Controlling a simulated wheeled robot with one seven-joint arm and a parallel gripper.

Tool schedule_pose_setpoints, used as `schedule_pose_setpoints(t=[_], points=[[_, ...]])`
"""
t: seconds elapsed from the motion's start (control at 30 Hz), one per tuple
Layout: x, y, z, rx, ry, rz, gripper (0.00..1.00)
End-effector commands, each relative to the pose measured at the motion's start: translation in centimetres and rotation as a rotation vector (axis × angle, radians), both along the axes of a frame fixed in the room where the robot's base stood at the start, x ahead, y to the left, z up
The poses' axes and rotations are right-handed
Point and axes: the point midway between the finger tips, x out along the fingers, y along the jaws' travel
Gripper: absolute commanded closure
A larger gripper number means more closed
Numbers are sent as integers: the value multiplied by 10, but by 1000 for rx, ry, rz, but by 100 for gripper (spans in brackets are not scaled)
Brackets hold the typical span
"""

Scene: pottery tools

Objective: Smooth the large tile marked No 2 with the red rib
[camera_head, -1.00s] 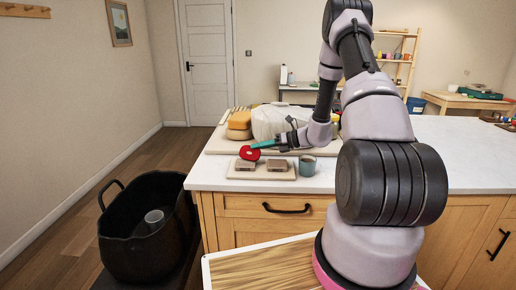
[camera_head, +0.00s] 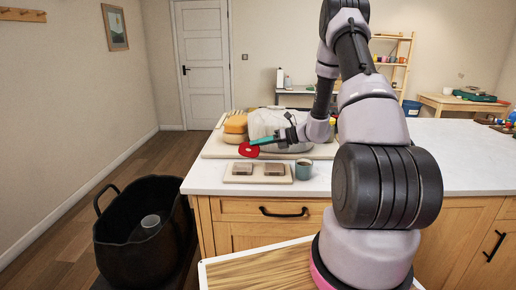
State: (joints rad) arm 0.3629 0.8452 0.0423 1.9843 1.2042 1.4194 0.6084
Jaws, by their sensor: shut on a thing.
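The rib is in the air above the back edge of a small pale board (camera_head: 285,180) near the counter's front left. Two brownish-grey tiles lie on that board, a left tile (camera_head: 243,168) and a right tile (camera_head: 274,169). They look alike in size here, and I cannot read any number on them. The rib is apart from both tiles, nearest the left one.
Behind lie a larger board (camera_head: 213,150), a yellow-orange sponge stack (camera_head: 235,128) and a big whitish covered lump (camera_head: 266,122). A black tub (camera_head: 140,240) stands at left.

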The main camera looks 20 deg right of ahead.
Motion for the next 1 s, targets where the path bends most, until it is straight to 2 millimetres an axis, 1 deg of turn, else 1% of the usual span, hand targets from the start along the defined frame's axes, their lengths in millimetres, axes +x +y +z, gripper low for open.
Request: schedule_pose_setpoints(t=[0.23, 0.3, 0.37, 0.6, 0.7, 1.0], points=[[0, 0, 1, 0, 0, 0, 100], [0, 0, 4, 0, -1, 0, 100], [0, 0, 11, -1, -3, 1, 100], [0, 0, 44, 0, -2, 0, 100], [0, 0, 50, 0, 0, 0, 100], [0, 0, 51, 0, 1, 0, 100]])
